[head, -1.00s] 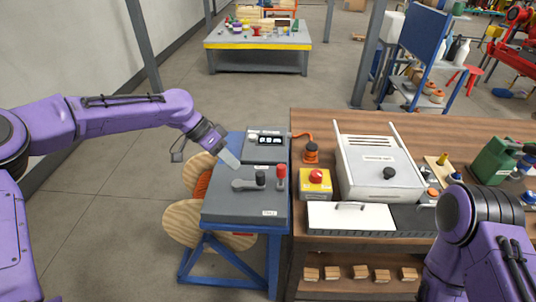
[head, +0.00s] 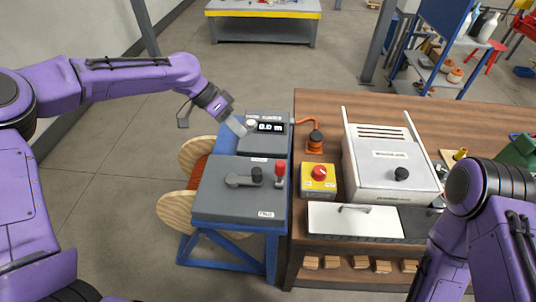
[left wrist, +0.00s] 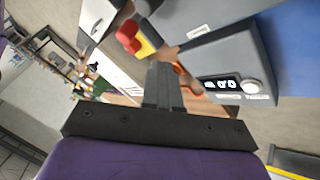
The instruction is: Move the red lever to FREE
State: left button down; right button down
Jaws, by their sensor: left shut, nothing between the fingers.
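The red lever (head: 280,172) stands roughly upright at the back right of a grey box (head: 215,207). A white label reading FREE (head: 265,215) is on the front right of that box. Another small label at the box's back is too small to read. My left gripper (head: 238,126) is shut and empty. It is behind the box, beside the counter unit with a digital display (head: 270,127), apart from the lever. In the left wrist view its closed fingers (left wrist: 164,85) point past the counter display (left wrist: 222,84). My right gripper is out of view.
A grey crank with a black knob (head: 257,175) is just left of the lever. A yellow box with a red button (head: 319,173) stands to the right on the wooden bench (head: 375,100). An orange cable and plug (head: 314,140) are behind it. A wooden reel (head: 178,210) is at the left.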

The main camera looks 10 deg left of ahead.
aim_at(280, 175)
pick_arm(q)
jog(key=d+f+p, duration=0.1)
jog(key=d+f, duration=0.1)
jog(key=s+d+f+p, duration=0.1)
jog(key=d+f+p, duration=0.1)
jog(key=d, duration=0.1)
jog(key=d+f+p, duration=0.1)
jog(key=d+f, duration=0.2)
jog(key=shift+s+d, duration=0.55)
jog(key=shift+f, duration=0.15)
jog(key=shift+w, duration=0.1)
